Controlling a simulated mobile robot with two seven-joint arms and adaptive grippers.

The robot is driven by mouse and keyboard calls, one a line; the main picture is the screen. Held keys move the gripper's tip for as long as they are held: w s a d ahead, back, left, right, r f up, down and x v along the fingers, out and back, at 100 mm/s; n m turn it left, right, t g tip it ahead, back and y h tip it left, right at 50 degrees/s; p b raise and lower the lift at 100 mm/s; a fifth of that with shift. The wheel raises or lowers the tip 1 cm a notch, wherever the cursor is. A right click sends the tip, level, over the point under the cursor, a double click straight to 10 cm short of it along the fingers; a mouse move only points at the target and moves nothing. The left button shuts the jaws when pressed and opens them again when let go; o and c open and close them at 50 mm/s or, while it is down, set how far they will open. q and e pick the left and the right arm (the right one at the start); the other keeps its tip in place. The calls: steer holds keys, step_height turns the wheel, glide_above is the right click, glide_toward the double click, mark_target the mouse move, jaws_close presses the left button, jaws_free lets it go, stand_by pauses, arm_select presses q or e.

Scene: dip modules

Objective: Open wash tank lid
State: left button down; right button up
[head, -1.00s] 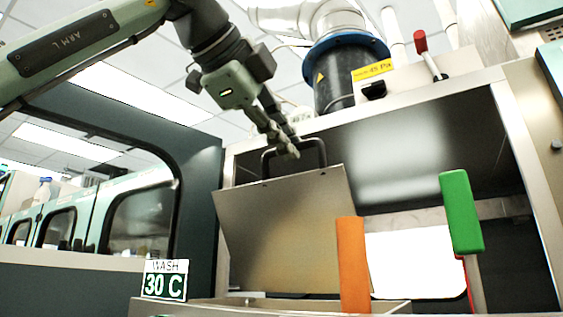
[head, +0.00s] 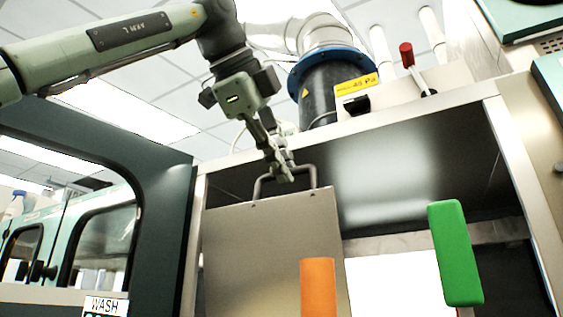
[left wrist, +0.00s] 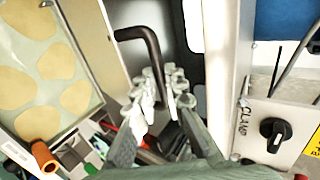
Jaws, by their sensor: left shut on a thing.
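The wash tank lid (head: 250,235) is a flat metal plate standing steeply upright in the head view, with a dark looped handle (head: 312,176) on its top edge. My left gripper (head: 282,172) comes down from above at this handle and is shut on it. In the left wrist view, the dark handle bar (left wrist: 148,45) runs down to the fingers of my left gripper (left wrist: 165,98). A sign reading WASH (head: 104,306) stands at the lower left of the head view, partly cut off. The lid's lower edge is out of frame. My right gripper is not in view.
An orange block (head: 318,288) stands before the lid, and a green one (head: 455,252) is to the right. A metal frame (head: 400,118) surrounds the dark recess behind. A blue-rimmed duct (head: 330,75) and a red-tipped lever (head: 407,56) are above. A CLAMP knob (left wrist: 277,132) is at right.

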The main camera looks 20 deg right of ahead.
arm_select(q)
steer(key=shift+a+r, duration=0.1)
steer(key=shift+r, duration=0.2)
steer(key=c, duration=1.9)
jaws_free()
steer(key=shift+o, duration=0.2)
steer(key=shift+s+a, duration=0.1)
steer(key=shift+f, duration=0.1)
steer(key=v, duration=1.2)
